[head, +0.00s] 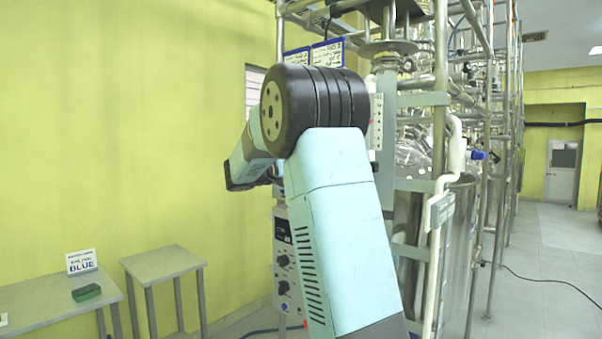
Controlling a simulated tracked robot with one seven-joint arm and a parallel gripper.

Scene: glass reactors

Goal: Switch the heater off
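A grey control box (283,262) with dark knobs and a small display stands behind my arm at the lower middle; it looks like the heater's control unit. Its right side is hidden by my arm, and its labels and switch position are too small to read. My arm rises in front of it, bends at a black joint and reaches away to the left above the box. My gripper cannot be made out; the far end of the arm is dark and partly hidden behind the joint.
Glass reactors in a metal pipe frame (440,75) stand close on the right. A grey table (40,307) with a green block (87,292) and a "BLUE" sign (82,261), and a small bare table (165,262), stand left. A black cable (550,282) lies on the right floor.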

